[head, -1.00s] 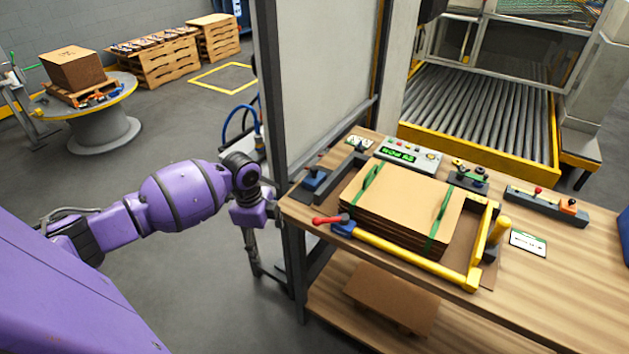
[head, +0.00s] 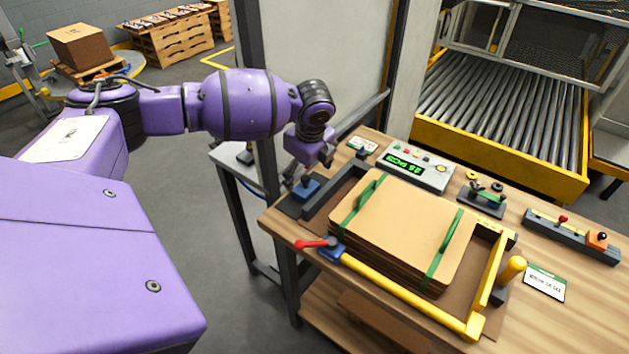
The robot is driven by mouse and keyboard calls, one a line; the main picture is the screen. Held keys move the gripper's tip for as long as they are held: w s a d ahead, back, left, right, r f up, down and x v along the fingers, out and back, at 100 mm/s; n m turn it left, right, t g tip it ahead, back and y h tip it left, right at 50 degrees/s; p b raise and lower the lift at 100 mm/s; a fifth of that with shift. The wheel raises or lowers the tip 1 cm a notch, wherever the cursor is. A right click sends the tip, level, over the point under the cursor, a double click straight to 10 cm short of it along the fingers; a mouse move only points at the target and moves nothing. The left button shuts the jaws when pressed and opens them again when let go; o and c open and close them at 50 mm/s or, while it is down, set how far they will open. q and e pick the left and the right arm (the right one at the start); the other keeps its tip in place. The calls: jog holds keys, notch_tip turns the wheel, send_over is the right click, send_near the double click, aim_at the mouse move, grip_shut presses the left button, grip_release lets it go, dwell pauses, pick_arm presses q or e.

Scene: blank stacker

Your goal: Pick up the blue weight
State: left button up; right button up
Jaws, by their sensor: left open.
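A small blue block with a dark knob (head: 306,189), which looks like the blue weight, sits on a dark pad at the left corner of the wooden workbench. My left gripper (head: 294,175) hangs at the end of the purple arm, just above and left of the blue block. Its fingers are small, dark and hard to make out, but they are open, with nothing seen between them. I see a gap to the block but cannot judge its depth. My right gripper is out of view.
A strapped cardboard stack (head: 400,235) lies in a frame with a yellow bar (head: 410,297) and a red-handled clamp (head: 318,243). A control box with green display (head: 412,168) stands behind. A grey upright post (head: 262,120) rises close by the left arm.

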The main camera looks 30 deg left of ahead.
aim_at(306, 179)
pick_arm(q)
jog(key=x, duration=0.2)
jog(key=shift+s+f, duration=0.15)
jog(key=shift+f, duration=0.3)
jog(key=x, duration=0.3)
jog(key=shift+w+d+f, duration=0.1)
jog(key=shift+w+f, duration=0.2)
jog(key=shift+w, duration=0.05)
jog(key=shift+w+f, duration=0.1)
jog(key=shift+f, duration=0.3)
jog(key=shift+r, duration=0.1)
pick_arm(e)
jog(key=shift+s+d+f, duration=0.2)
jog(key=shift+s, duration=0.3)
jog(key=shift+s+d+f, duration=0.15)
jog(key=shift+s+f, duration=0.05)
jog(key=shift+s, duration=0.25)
pick_arm(q)
jog(key=c, duration=1.9)
grip_shut()
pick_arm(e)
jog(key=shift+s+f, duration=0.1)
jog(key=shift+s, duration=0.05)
pick_arm(q)
jog(key=shift+r, duration=0.1)
